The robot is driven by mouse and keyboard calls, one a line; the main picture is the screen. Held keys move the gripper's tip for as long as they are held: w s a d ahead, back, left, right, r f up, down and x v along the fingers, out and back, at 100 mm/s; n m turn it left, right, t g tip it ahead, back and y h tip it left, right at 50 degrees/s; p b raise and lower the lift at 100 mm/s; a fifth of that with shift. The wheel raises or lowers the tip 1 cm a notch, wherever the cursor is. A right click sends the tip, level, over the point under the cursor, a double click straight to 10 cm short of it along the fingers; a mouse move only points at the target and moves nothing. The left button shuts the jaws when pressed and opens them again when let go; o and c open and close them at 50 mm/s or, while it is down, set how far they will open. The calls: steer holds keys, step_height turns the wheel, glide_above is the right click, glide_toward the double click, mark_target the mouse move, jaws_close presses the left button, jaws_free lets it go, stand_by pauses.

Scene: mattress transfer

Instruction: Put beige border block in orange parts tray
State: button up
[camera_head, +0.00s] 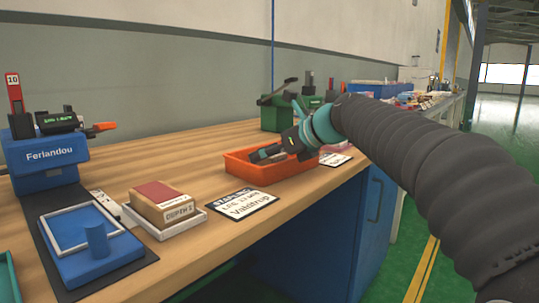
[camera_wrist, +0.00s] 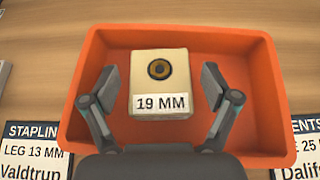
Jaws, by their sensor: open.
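The orange parts tray (camera_head: 238,165) stands on the wooden bench near its front edge. It fills most of the wrist view (camera_wrist: 268,110). My gripper (camera_wrist: 160,88) is open, with one finger on each side of the block and gaps between fingers and block. In the head view my gripper (camera_head: 267,153) reaches down into the tray from the right, and the block cannot be made out there.
A "Valdtrup" card (camera_head: 243,203) lies left of the tray; another label card (camera_head: 335,159) lies right. A brown, red-topped block (camera_head: 160,202) sits in a white tray. Blue "Ferlandou" equipment (camera_head: 45,155) and a blue fixture (camera_head: 90,245) stand left. A green device (camera_head: 277,115) stands behind.

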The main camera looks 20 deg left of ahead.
steer(key=p+v, duration=0.1)
steer(key=v, duration=1.1)
steer(key=shift+p, duration=0.3)
steer(key=s+d+f+n+t+h, duration=0.1)
steer(key=s+d+f+n+h, duration=1)
steer(key=s+d+f+n, duration=1.1)
steer(key=s+d+f, duration=0.4)
steer(key=d+f, duration=0.1)
steer(key=f, duration=0.2)
steer(key=shift+f, duration=0.35)
steer(key=shift+s+a, duration=0.1)
